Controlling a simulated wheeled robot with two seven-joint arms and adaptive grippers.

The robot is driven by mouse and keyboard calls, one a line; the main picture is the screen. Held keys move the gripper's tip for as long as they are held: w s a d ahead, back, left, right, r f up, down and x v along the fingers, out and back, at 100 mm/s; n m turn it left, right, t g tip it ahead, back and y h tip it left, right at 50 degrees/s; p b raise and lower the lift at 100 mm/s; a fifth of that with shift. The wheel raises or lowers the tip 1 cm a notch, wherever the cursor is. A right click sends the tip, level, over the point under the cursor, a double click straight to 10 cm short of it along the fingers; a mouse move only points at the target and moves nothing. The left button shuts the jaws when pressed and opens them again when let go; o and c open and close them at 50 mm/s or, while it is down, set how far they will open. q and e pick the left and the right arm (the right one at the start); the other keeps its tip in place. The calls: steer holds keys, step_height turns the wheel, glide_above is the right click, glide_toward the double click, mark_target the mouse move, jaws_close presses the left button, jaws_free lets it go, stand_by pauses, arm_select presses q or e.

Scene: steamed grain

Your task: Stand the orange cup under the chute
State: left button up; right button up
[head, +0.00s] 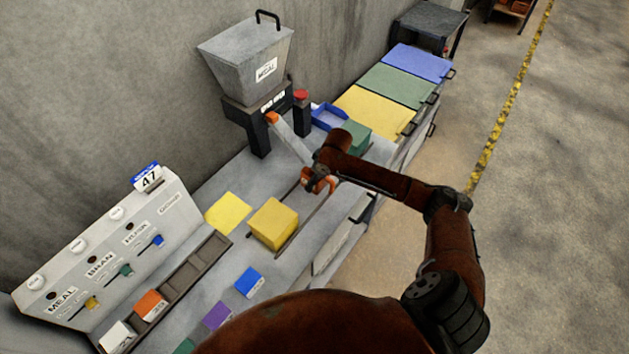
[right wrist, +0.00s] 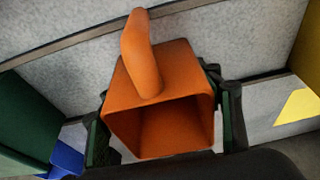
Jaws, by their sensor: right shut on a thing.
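The orange cup (right wrist: 165,90) is a square, open box with a thick upright handle. It lies between the two fingers of my right gripper (right wrist: 166,128), which is shut on it. In the head view my right gripper (head: 318,178) is over the counter near its front edge, and only bits of the cup (head: 306,175) show beside it. The pale sloping chute (head: 290,142) comes down from under the grey hopper (head: 246,62) toward the gripper. I cannot tell whether the cup is clear of the counter. My left gripper is not in view.
A yellow block (head: 273,224) stands on the counter in front of the gripper. A green block (head: 352,136) and a blue tray (head: 328,117) are behind it. A red-topped post (head: 301,112) stands by the hopper. A control panel (head: 105,250) is at left.

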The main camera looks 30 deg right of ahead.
mark_target(323, 186)
steer(key=o, duration=1.2)
steer(key=shift+w+a+f, duration=0.15)
steer(key=shift+w+f, duration=0.1)
steer(key=shift+w, duration=0.1)
steer(key=shift+c, duration=0.2)
steer(key=shift+o, duration=0.7)
steer(key=shift+r, duration=0.1)
steer(key=shift+o, duration=0.7)
steer(key=shift+s+r, duration=0.15)
steer(key=shift+s, duration=0.05)
steer(key=shift+w, duration=0.15)
steer(key=shift+r, duration=0.1)
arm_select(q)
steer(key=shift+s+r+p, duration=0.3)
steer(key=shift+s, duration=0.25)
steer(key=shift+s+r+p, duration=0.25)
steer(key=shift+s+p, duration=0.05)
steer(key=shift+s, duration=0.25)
arm_select(e)
steer(key=v, duration=1.1)
steer(key=shift+r, duration=0.35)
